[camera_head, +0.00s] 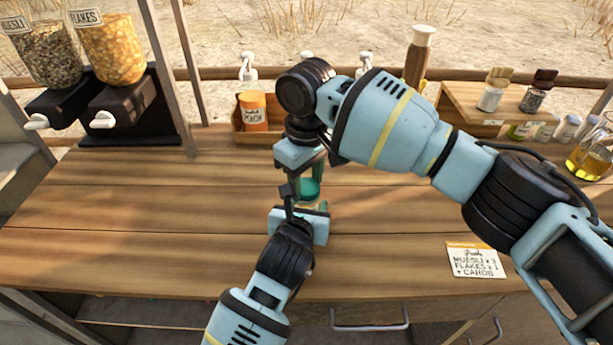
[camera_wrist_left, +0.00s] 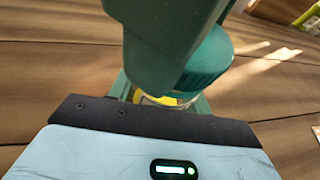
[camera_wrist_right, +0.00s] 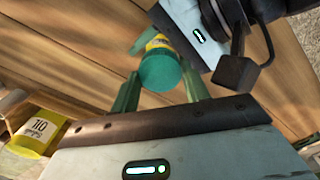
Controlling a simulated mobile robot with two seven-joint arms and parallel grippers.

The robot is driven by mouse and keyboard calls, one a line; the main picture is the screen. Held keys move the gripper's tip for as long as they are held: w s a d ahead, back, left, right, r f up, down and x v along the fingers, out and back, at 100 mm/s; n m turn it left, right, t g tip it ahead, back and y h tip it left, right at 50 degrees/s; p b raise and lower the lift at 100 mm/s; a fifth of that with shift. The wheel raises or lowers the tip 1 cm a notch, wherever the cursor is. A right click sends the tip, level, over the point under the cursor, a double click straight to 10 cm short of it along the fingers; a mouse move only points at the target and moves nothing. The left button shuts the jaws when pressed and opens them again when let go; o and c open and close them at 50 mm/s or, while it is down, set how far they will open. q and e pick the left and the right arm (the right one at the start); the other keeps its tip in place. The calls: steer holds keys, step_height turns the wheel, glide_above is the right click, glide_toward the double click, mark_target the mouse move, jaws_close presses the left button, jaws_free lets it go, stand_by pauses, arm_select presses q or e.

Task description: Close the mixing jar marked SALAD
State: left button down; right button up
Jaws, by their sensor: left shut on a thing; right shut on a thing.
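The mixing jar (camera_head: 309,189) stands on the counter in the middle, with a teal lid on top and a yellow label; no word on it can be read. The lid also shows in the left wrist view (camera_wrist_left: 211,60) and the right wrist view (camera_wrist_right: 160,71). My left gripper (camera_head: 312,207) is shut on the jar's body, low and from the front. My right gripper (camera_head: 305,170) comes from above and is shut on the lid. The grippers hide much of the jar, and whether the lid is fully seated cannot be told.
A wooden tray (camera_head: 262,137) with an orange container (camera_head: 252,108) stands behind the jar. Dispensers of muesli (camera_head: 48,58) and flakes (camera_head: 112,50) are at the left. A wooden riser (camera_head: 465,108) with small jars is at the right. A note card (camera_head: 475,260) lies front right.

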steer(key=m, duration=0.7)
steer(key=shift+m, duration=0.4)
steer(key=m, duration=0.8)
steer(key=shift+m, duration=0.3)
steer(key=m, duration=0.3)
steer(key=shift+m, duration=0.4)
steer(key=m, duration=0.4)
steer(key=shift+m, duration=0.3)
steer(key=m, duration=0.7)
steer(key=shift+m, duration=0.4)
